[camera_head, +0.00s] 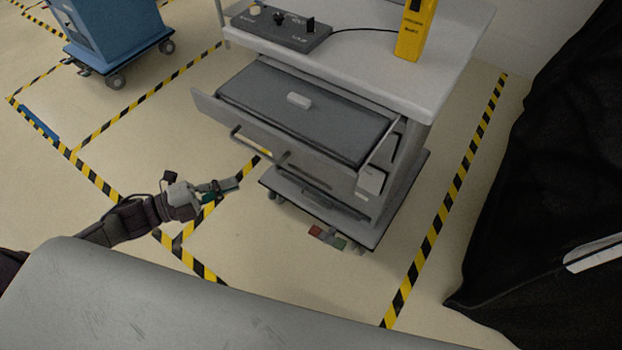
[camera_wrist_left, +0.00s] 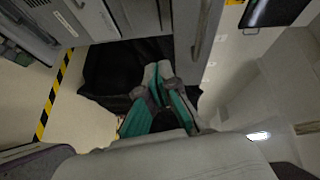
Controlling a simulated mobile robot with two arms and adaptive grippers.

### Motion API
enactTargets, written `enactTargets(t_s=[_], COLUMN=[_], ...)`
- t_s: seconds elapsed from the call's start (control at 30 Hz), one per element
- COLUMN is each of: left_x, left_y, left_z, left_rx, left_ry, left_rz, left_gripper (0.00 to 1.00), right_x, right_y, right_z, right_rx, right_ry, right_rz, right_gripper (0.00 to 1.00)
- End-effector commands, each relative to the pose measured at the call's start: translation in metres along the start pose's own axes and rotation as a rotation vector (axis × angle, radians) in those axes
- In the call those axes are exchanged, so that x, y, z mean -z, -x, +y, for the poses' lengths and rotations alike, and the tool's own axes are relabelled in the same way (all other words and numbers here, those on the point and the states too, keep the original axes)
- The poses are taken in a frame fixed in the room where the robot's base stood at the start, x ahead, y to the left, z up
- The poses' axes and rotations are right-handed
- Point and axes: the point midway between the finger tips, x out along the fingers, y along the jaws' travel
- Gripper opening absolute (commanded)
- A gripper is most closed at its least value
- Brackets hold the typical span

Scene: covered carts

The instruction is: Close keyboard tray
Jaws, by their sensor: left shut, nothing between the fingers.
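The keyboard tray (camera_head: 299,152) is a grey drawer-like tray pulled out from the front of a grey cart. A dark grey flat lid or panel (camera_head: 300,115) with a small light block on it lies in the tray. A bar handle (camera_head: 262,147) runs along its front. My left gripper (camera_head: 232,187) is left of the cart, apart from the tray and below its front edge. It is shut and empty; its fingers (camera_wrist_left: 162,78) meet in the left wrist view. My right gripper is not in view.
A grey control box (camera_head: 280,30) and a yellow device (camera_head: 414,28) stand on the cart top (camera_head: 345,50). Red and green blocks (camera_head: 327,237) show at the cart's base. A blue cart (camera_head: 110,35) stands at back left. Black cloth (camera_head: 545,170) hangs at right.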

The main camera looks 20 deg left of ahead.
Motion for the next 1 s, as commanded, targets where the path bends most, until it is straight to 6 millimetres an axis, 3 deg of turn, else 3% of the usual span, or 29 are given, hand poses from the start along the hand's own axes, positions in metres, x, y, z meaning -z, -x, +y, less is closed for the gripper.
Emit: enactTargets(t_s=[0.1, 0.2, 0.37, 0.8, 1.0], left_x=[0.043, 0.06, 0.067, 0.091, 0.075], left_y=[-0.004, -0.004, -0.018, -0.105, -0.126], left_z=[-0.031, -0.042, -0.047, -0.051, -0.053], left_rx=[0.029, 0.044, 0.052, 0.053, 0.049], left_ry=[-0.13, -0.174, -0.183, -0.18, -0.18], left_rz=[0.198, 0.269, 0.283, 0.28, 0.277], left_gripper=[0.0, 0.0, 0.0, 0.0, 0.0], right_x=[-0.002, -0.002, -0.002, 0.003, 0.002], right_y=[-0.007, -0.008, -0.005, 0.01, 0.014], right_z=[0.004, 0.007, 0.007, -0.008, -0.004], right_rx=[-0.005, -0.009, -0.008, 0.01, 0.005], right_ry=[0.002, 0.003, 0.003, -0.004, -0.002], right_rz=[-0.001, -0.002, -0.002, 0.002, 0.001], right_gripper=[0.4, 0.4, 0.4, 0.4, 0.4])
